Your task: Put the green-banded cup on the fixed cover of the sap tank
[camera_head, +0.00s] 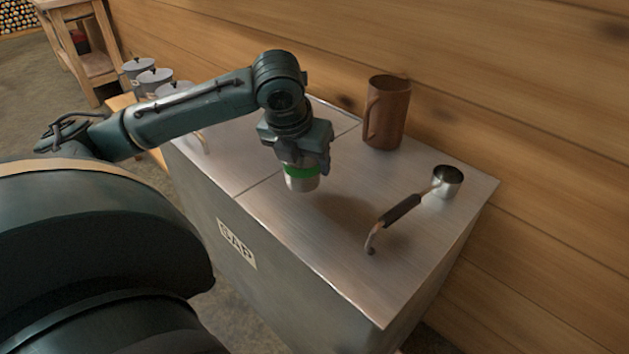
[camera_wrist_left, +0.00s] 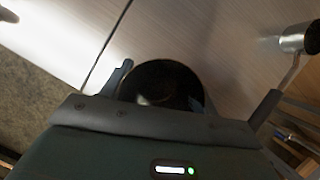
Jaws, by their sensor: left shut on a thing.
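The green-banded cup (camera_head: 301,179) is a small metal cup with a green band, held upright in my left gripper (camera_head: 298,165). In the left wrist view the cup's dark round mouth (camera_wrist_left: 162,86) shows between the fingers of the left gripper (camera_wrist_left: 190,100). The sap tank (camera_head: 238,253) is a grey metal box marked SAP. Its top has a seam, with a larger cover (camera_head: 310,235) on the right and a smaller part with a handle on the left. The cup is over the larger cover near the seam; whether it touches is unclear. My right gripper is not in view.
A brown mug (camera_head: 386,115) stands at the cover's back edge by the plank wall. A metal ladle (camera_head: 402,208) with a dark grip lies on the right of the cover. Several grey lidded pots (camera_head: 155,80) stand beyond my left arm. The cover's middle is clear.

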